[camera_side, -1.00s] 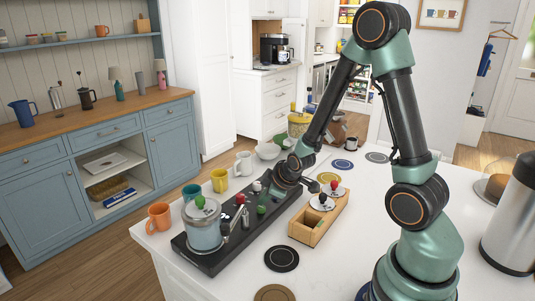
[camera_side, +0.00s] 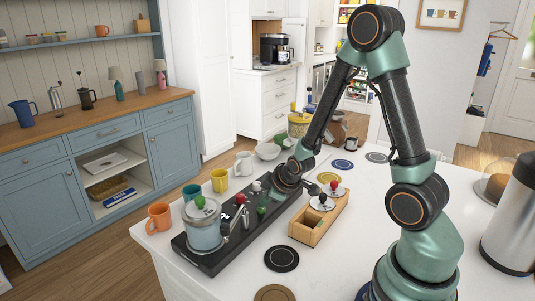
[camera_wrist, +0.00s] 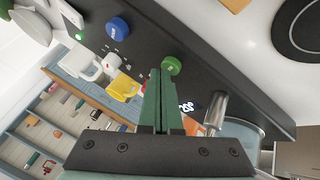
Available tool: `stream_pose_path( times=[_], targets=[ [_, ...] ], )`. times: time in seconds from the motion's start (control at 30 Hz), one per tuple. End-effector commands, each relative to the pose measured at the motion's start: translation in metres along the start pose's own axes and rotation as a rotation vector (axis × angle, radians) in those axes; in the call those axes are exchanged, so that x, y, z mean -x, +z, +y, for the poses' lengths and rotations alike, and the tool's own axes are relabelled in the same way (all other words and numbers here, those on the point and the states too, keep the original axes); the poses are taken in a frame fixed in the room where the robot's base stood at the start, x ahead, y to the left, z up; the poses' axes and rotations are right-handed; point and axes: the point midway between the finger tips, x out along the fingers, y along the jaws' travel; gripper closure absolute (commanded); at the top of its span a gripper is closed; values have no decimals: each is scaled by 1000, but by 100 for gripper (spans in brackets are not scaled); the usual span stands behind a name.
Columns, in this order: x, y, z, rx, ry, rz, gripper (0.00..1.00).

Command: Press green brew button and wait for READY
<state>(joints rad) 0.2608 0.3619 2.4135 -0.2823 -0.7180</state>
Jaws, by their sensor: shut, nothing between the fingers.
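A green round button (camera_wrist: 171,66) stands on the dark machine panel in the wrist view, just past and slightly right of my fingertips. My gripper (camera_wrist: 160,74) is shut, with its two green fingers side by side and nothing between them. I cannot tell whether the tips touch the button. White markings of a small display (camera_wrist: 186,106) show beside the fingers, partly hidden and unreadable. In the side view the long black brewing machine (camera_side: 205,258) lies on the white counter, and my wrist hangs over its far part.
A blue knob (camera_wrist: 118,29) is on the same panel. A wooden box (camera_side: 312,230) sits close on the right.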

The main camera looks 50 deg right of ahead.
Motion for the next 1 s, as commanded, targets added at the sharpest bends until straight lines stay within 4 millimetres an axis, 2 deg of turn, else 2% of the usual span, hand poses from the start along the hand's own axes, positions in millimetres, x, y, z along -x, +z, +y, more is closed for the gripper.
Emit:
stream_pose_path(
  times=[1.0],
  targets=[
    [-5,3,-3,0,-1,-1,100]
  ],
)
